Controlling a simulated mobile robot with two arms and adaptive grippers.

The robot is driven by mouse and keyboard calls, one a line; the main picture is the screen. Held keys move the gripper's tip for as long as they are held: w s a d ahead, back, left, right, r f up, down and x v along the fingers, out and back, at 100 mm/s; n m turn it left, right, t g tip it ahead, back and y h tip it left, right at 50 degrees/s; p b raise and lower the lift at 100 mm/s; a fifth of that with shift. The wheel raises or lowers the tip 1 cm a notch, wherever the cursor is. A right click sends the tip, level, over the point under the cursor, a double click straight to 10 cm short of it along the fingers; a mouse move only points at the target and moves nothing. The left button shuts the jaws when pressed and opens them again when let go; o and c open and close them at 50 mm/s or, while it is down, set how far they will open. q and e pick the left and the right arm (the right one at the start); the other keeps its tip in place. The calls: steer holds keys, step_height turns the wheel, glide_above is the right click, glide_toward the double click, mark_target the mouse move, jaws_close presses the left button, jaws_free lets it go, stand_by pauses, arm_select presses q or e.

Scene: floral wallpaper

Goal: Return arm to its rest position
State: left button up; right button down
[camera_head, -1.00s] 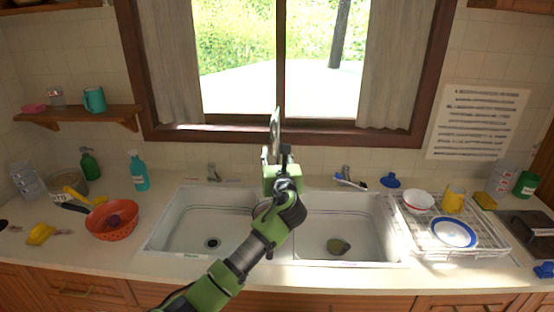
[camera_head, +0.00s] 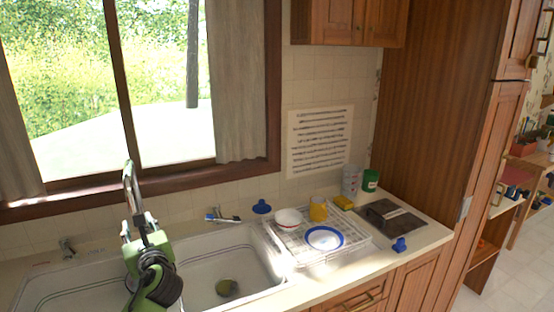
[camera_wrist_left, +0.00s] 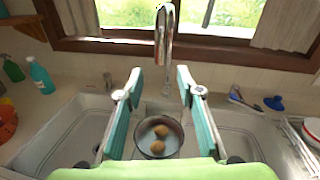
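My left gripper (camera_head: 135,232), on a green and black arm, is above the double sink. It also shows in the left wrist view (camera_wrist_left: 160,90), with its two teal fingers spread and nothing between their tips. A dark-rimmed pot (camera_wrist_left: 158,149) with two brown round things (camera_wrist_left: 159,137) in it shows low between the fingers, apart from them; the arm hides it in the head view. The silver tap (camera_wrist_left: 166,40) rises just beyond the fingers. My right gripper is in neither view.
A white dish rack (camera_head: 283,243) with a bowl, a yellow mug and a blue-rimmed plate (camera_head: 324,238) stands to the right. A tall wooden cabinet (camera_head: 425,100) bounds the counter's right end.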

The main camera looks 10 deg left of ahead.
arm_select(q)
steer(key=s+d+f+n+g+h, duration=0.25)
steer(key=s+d+f+n, duration=0.3)
steer(key=s+f, duration=0.35)
steer(key=s+d+f+n+g+h, duration=0.2)
steer(key=s+d+f+n+h, duration=0.25)
steer(key=s+f+n, duration=0.55)
steer(key=s+d+f+n+g+h, duration=0.2)
steer(key=s+d+f+n, duration=0.15)
steer(key=s, duration=0.35)
steer(key=s+d+f+n+g+h, duration=0.1)
steer(key=s+d+f+n, duration=0.15)
steer(key=s+d, duration=0.35)
steer(key=s+d+f+n+g+h, duration=0.2)
steer(key=s+d+n, duration=0.1)
steer(key=s, duration=0.5)
step_height(320, 180, down, 32)
steer(key=s+g+b, duration=0.2)
steer(key=b, duration=0.2)
steer(key=s+a+f+b, duration=0.2)
steer(key=s+f+b, duration=0.1)
steer(key=s+f, duration=1.3)
step_height(320, 180, down, 2)
steer(key=shift+s+a+f+g+y, duration=0.1)
steer(key=shift+s+a+g+y, duration=0.15)
steer(key=shift+s+g+y, duration=0.1)
